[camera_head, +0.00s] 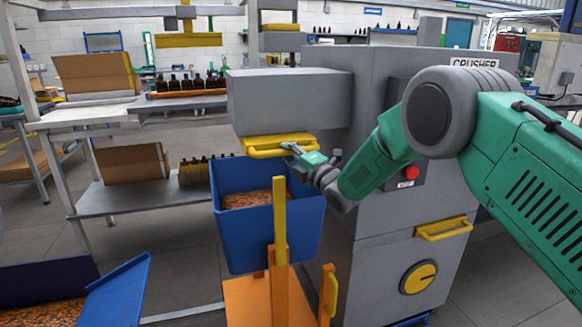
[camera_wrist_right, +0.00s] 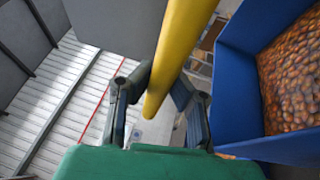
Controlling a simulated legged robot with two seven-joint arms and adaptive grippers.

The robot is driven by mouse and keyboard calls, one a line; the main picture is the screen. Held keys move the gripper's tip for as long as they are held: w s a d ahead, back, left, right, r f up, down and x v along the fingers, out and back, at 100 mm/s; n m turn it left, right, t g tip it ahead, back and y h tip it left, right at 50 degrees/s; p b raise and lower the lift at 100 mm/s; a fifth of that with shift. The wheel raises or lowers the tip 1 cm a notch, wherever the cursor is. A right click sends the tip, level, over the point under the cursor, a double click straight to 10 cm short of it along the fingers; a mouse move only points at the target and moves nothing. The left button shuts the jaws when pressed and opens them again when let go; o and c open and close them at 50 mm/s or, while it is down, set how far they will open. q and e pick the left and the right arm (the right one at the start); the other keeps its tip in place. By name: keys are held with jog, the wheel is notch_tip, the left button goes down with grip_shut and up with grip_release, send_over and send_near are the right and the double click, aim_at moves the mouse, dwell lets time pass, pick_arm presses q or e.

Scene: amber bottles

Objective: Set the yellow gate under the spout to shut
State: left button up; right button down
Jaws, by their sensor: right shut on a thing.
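The yellow gate (camera_head: 262,150) sits at the underside of the grey spout box (camera_head: 285,98), on the left side of the grey crusher (camera_head: 400,215). Its bar handle faces me. My right gripper (camera_head: 291,148) reaches in from the right and is at the handle's right part. In the right wrist view the yellow handle bar (camera_wrist_right: 182,45) runs between the two fingers of my right gripper (camera_wrist_right: 162,88), which is shut on it. How far the gate plate covers the spout opening is hidden from me. My left gripper is not in view.
A blue bin (camera_head: 228,185) of brown bits stands under the spout on an orange cart (camera_head: 245,300) with a yellow upright post (camera_head: 280,225). A red button (camera_head: 411,172) and a yellow dial (camera_head: 419,278) are on the crusher. A shelf (camera_head: 100,202) stands at left.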

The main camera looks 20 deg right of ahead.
jog(key=shift+w+a+f, duration=0.2)
jog(key=shift+w+f, duration=0.2)
jog(key=shift+w, duration=0.35)
jog(key=c, duration=1.4)
grip_release()
jog(key=shift+w, duration=0.1)
jog(key=shift+c, duration=0.2)
jog(key=shift+w+r, duration=0.1)
jog(key=shift+s+r, duration=0.15)
jog(key=shift+s, duration=0.05)
jog(key=v, duration=1.1)
jog(key=shift+s+d+f, duration=0.2)
jog(key=shift+s, duration=0.05)
